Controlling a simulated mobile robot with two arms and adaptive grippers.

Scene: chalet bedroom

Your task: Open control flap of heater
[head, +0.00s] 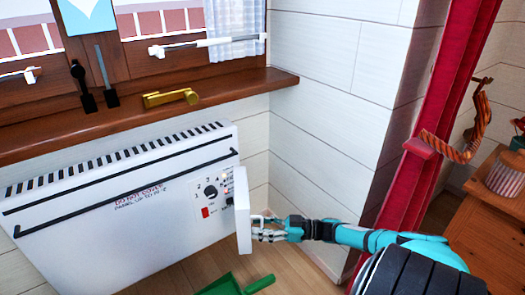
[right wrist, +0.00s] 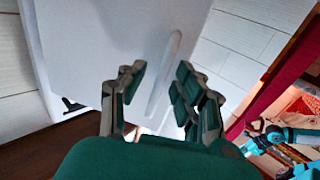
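The white heater (head: 110,215) stands below the window sill, with a vented top and a dial, a red switch and small lights at its right end. Its white control flap (head: 243,210) stands out from the front at the right end, so the controls show. My right gripper (head: 258,229) is at the flap's right face, close to it. In the right wrist view the right gripper (right wrist: 158,88) has its fingers apart, with a pale raised strip on the white flap (right wrist: 120,35) between them. Contact cannot be told. My left gripper is not in view.
The wooden sill (head: 150,115) above holds a gold handle-like object (head: 170,97) and two dark upright items. A green dustpan-like object (head: 232,286) lies on the floor below. A red curtain (head: 432,130) and a wooden cabinet (head: 490,235) stand at the right.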

